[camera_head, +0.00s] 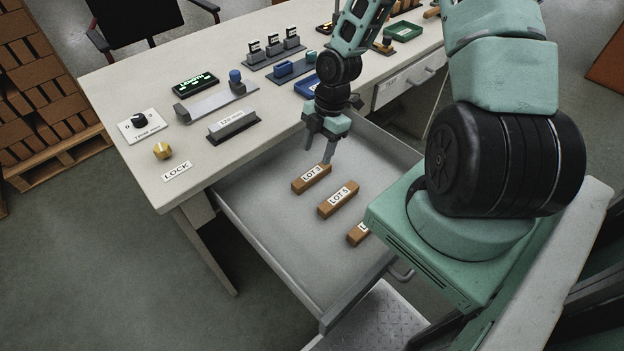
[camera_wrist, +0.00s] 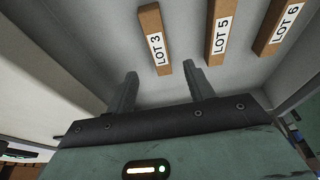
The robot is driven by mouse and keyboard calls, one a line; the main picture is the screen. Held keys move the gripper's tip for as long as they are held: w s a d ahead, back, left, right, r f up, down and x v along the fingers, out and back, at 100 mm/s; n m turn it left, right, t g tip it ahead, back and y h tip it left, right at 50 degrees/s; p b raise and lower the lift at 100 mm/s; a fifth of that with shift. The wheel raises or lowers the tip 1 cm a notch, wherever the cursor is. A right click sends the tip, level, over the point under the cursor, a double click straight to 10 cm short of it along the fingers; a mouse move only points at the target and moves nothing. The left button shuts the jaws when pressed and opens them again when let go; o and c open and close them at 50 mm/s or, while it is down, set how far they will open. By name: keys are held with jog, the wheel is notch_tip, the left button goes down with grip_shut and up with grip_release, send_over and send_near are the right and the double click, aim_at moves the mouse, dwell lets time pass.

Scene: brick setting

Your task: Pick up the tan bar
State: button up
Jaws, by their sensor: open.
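Three tan-brown bars lie in the open grey drawer (camera_head: 262,232). The bar labelled LOT 3 (camera_head: 299,187) is farthest left, LOT 5 (camera_head: 326,210) is beside it, and the third (camera_head: 355,238) is partly hidden behind my arm in the head view. In the wrist view the bars read LOT 3 (camera_wrist: 150,22), LOT 5 (camera_wrist: 213,56) and LOT 6 (camera_wrist: 263,44). My gripper (camera_head: 319,150) is open and empty above the drawer, near the LOT 3 bar. In the wrist view the near end of LOT 3 shows between the fingertips (camera_wrist: 160,70); the height gap is unclear.
The drawer's walls surround the bars, with bare floor to their left. The white desk (camera_head: 150,85) above carries a dial plate (camera_head: 139,126), a yellow knob (camera_head: 162,151) by a LOCK label, a LENGTH display (camera_head: 195,84) and a grey block (camera_head: 232,124).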

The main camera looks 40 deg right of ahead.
aim_at(312, 173)
jog(key=x, duration=0.5)
jog(key=b+x, duration=0.1)
jog(key=x, duration=0.2)
jog(key=shift+d+f, duration=0.1)
jog(key=shift+d, duration=0.2)
jog(key=c, duration=1.1)
